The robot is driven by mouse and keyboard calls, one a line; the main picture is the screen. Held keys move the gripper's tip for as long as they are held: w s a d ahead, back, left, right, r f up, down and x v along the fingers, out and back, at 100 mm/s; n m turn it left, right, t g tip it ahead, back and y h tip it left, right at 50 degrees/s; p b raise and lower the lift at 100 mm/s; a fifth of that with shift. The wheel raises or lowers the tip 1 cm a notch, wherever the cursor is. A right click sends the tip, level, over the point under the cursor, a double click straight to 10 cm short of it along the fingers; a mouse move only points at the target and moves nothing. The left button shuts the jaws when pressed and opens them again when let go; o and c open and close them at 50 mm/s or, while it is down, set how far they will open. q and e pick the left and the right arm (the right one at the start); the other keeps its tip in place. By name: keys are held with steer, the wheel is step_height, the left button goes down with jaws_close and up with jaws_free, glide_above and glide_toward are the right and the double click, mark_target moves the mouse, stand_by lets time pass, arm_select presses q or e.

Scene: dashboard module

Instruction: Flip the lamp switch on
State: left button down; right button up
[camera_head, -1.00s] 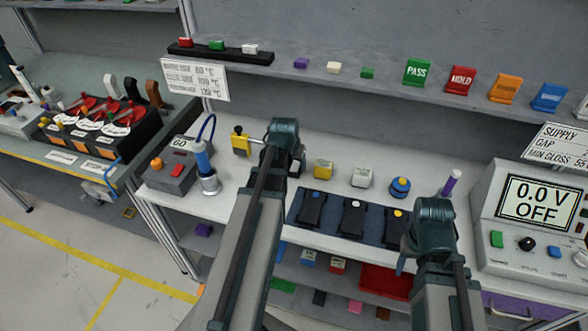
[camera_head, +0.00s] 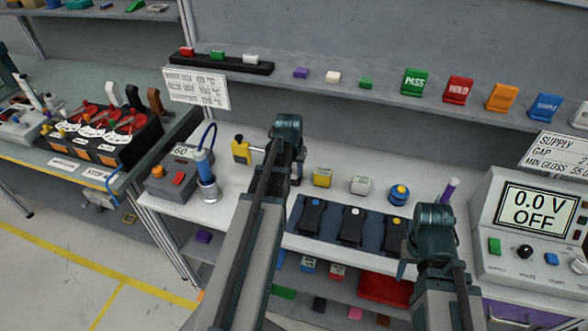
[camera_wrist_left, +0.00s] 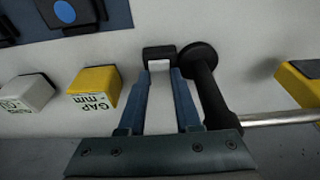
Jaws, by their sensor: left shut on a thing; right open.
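My left gripper (camera_wrist_left: 160,85) points down at the white bench top. Its two blue fingers are close together around a small black and white block (camera_wrist_left: 158,62), which may be the lamp switch; I cannot read its position. Beside the right finger stands a black post with a round disc head (camera_wrist_left: 198,55), joined to a metal rod (camera_wrist_left: 280,117). In the head view my left gripper (camera_head: 297,172) is mostly hidden behind its own wrist, and the block does not show. My right gripper (camera_head: 403,268) is open, near the bench's front edge.
A dark mat (camera_head: 299,222) lies in front. A supply unit (camera_head: 486,235) reads OFF.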

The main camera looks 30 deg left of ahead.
arm_select(q)
steer(key=shift+w+a+g, duration=0.15)
steer(key=shift+w+g, duration=0.35)
steer(key=shift+g, duration=0.4)
steer(key=shift+s+g+h, duration=0.2)
steer(key=shift+g+h, duration=0.1)
steer(key=shift+g, duration=0.2)
arm_select(e)
steer(key=shift+r, duration=0.3)
arm_select(q)
steer(key=c, duration=0.6)
jaws_free()
